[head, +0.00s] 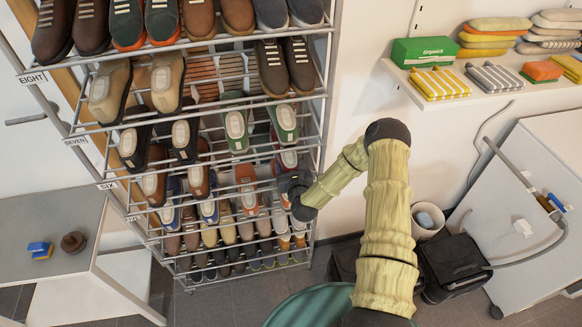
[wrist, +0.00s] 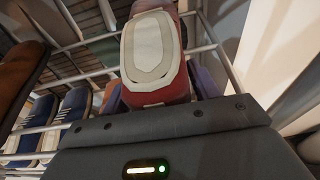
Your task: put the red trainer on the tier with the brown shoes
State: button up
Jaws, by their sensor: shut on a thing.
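The red trainer (wrist: 178,80) sits close in front of my gripper in the wrist view, its pale top facing the camera. In the head view my gripper (head: 292,186) is at the right end of a middle tier of the shoe rack (head: 325,105). A reddish shoe with a pale top (head: 288,160) shows just above it.
Rack bars and uprights are close around my gripper. Dark bags (head: 452,262) stand on the floor at right.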

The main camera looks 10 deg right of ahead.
jog(key=shift+s+a, duration=0.1)
jog(key=shift+a, duration=0.45)
jog(key=o, duration=1.5)
jog(key=shift+d+f, duration=0.1)
jog(key=shift+d, duration=0.15)
jog(key=shift+o, duration=0.2)
jog(key=s+f, duration=0.1)
jog(key=s, duration=1.3)
jog(key=shift+w+y, duration=0.1)
jog(key=shift+y, duration=0.2)
